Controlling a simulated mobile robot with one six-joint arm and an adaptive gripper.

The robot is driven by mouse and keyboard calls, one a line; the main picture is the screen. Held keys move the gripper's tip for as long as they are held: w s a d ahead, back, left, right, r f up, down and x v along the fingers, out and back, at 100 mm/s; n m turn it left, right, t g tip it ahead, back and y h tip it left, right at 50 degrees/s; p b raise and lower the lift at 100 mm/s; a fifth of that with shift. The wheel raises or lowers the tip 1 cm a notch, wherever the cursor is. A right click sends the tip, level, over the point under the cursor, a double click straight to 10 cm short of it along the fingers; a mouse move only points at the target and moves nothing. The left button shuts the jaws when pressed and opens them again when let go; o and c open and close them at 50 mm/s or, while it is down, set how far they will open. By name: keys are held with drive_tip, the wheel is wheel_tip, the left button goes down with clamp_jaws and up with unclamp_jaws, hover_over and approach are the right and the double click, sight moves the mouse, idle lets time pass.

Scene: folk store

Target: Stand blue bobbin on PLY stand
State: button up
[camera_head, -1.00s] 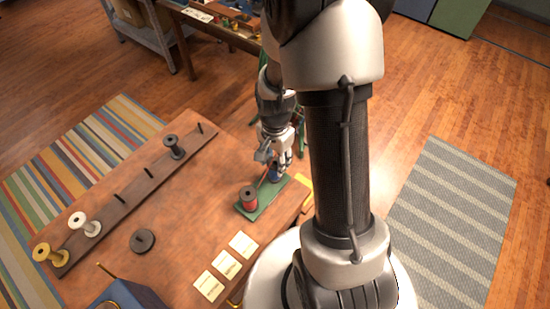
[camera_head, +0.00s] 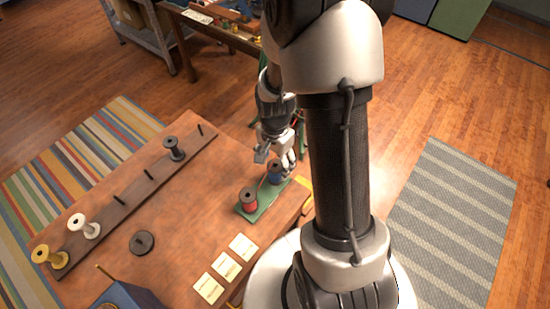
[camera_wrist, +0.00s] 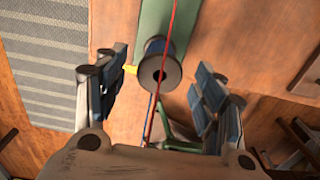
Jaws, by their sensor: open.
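The blue bobbin (camera_head: 274,173) stands on the far end of a green board (camera_head: 263,206), which looks like the PLY stand; I cannot read any label on it. A red bobbin (camera_head: 249,198) stands at the board's near end. My gripper (camera_head: 276,161) is open just above the blue bobbin. In the wrist view, the dark-rimmed blue bobbin (camera_wrist: 158,72) shows between and beyond the spread fingers, apart from both, with the green board (camera_wrist: 160,18) behind it. A red thread (camera_wrist: 165,65) crosses in front of the bobbin.
A dark rack (camera_head: 130,195) with pegs runs along the table's left side, holding yellow (camera_head: 48,256), white (camera_head: 84,225) and dark (camera_head: 174,149) bobbins. A dark disc (camera_head: 142,242) lies mid-table. Pale cards (camera_head: 226,265) lie by the right edge. A blue box (camera_head: 130,297) stands at the near end.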

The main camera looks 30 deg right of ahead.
wheel_tip(320, 180, up, 12)
idle(0.5)
idle(0.3)
drive_tip(key=s+a+r+n+t, duration=0.4)
drive_tip(key=s+a+r+n, duration=0.6)
drive_tip(key=s+r+n, duration=0.3)
drive_tip(key=shift+s+a+r+n+t, duration=0.25)
drive_tip(key=shift+a+r+n+t, duration=0.05)
drive_tip(key=shift+r+n, duration=0.2)
idle(0.5)
